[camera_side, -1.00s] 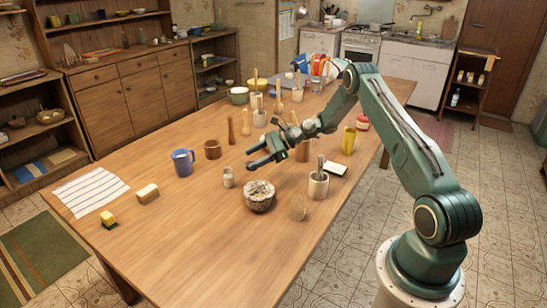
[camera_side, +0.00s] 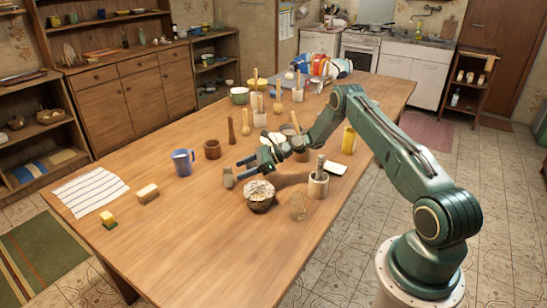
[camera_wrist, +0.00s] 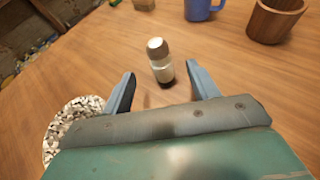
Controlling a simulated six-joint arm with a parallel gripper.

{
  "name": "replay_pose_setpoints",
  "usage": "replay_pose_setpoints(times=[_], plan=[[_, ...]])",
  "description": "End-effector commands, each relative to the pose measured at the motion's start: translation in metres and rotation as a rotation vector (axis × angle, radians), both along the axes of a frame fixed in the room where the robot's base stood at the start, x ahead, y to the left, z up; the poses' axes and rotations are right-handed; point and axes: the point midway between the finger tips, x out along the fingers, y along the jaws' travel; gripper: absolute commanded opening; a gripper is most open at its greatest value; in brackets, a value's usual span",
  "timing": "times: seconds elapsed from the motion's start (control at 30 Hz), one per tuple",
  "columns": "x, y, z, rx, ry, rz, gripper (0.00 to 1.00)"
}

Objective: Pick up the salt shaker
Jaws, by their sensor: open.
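The salt shaker (camera_wrist: 161,62) is a small pale cylinder with a brownish rounded cap, upright on the wooden table. In the side view the shaker (camera_side: 228,178) stands just left of my gripper (camera_side: 240,168). In the wrist view it is ahead of my gripper (camera_wrist: 161,85), roughly midway between the two blue-grey fingers and slightly beyond their tips. The fingers are spread apart with nothing between them.
A speckled stone bowl (camera_side: 259,195) is close to my gripper, at lower left in the wrist view. A blue mug (camera_side: 183,163) and a brown wooden cup (camera_side: 212,149) stand beyond the shaker.

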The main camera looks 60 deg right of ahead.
Motion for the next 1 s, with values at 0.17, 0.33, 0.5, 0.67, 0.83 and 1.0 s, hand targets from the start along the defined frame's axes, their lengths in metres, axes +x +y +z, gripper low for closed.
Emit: replay_pose_setpoints(times=[0.17, 0.33, 0.5, 0.67, 0.83, 1.0], plan=[[0.015, 0.014, -0.009, 0.0, 0.001, 0.001, 0.6], [0.021, 0.019, -0.012, 0.0, 0.0, 0.0, 0.6], [0.022, 0.019, -0.012, 0.001, 0.001, 0.0, 0.6], [0.026, 0.024, -0.016, 0.0, 0.002, 0.001, 0.6], [0.039, 0.035, -0.024, -0.001, 0.001, 0.002, 0.6], [0.051, 0.046, -0.03, 0.0, 0.0, 0.001, 0.6]])
